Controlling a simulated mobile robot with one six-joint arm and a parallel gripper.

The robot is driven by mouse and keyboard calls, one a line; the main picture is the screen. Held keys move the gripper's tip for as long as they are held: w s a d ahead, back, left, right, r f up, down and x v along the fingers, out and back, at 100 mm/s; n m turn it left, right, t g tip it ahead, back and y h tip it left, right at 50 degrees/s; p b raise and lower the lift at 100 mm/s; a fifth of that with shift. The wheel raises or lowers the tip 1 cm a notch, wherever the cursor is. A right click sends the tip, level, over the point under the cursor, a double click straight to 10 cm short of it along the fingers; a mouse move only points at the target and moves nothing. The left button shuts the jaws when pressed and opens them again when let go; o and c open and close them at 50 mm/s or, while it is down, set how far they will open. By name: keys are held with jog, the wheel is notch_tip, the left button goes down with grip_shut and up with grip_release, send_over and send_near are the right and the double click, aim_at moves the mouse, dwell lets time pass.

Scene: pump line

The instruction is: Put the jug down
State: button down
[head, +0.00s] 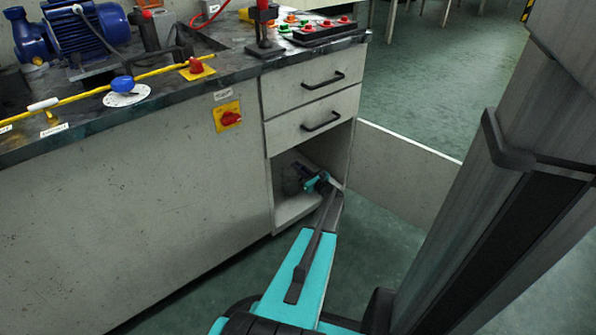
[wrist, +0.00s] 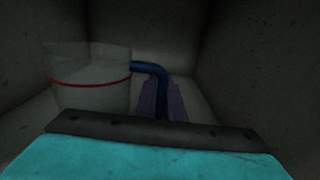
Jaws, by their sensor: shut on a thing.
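The jug (wrist: 90,85) is a pale, see-through vessel with a red line around it and a blue handle (wrist: 152,69). It looks upright in the wrist view, inside the dim cupboard compartment. My gripper (wrist: 163,98) is shut on the handle, to the right of the jug's body. In the head view my gripper (head: 311,181) reaches into the open compartment (head: 297,209) under the drawers, and the jug is only a dark, unclear shape there. The jug's base is hidden behind my wrist, so I cannot tell whether it touches the compartment floor.
The compartment walls stand close around the jug and gripper. An open door (head: 405,173) stands out to the right of the compartment. Two drawers (head: 312,88) are above it. The worktop (head: 130,115) holds a blue pump (head: 83,30), a yellow pipe and a button box.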

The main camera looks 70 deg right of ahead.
jog(key=shift+f, duration=0.1)
dwell(0.3)
jog(key=c, duration=1.9)
grip_release()
jog(key=shift+o, duration=0.2)
jog(key=shift+r, duration=0.2)
jog(key=p+v, duration=0.3)
jog(key=v, duration=0.9)
jog(key=shift+f, duration=0.1)
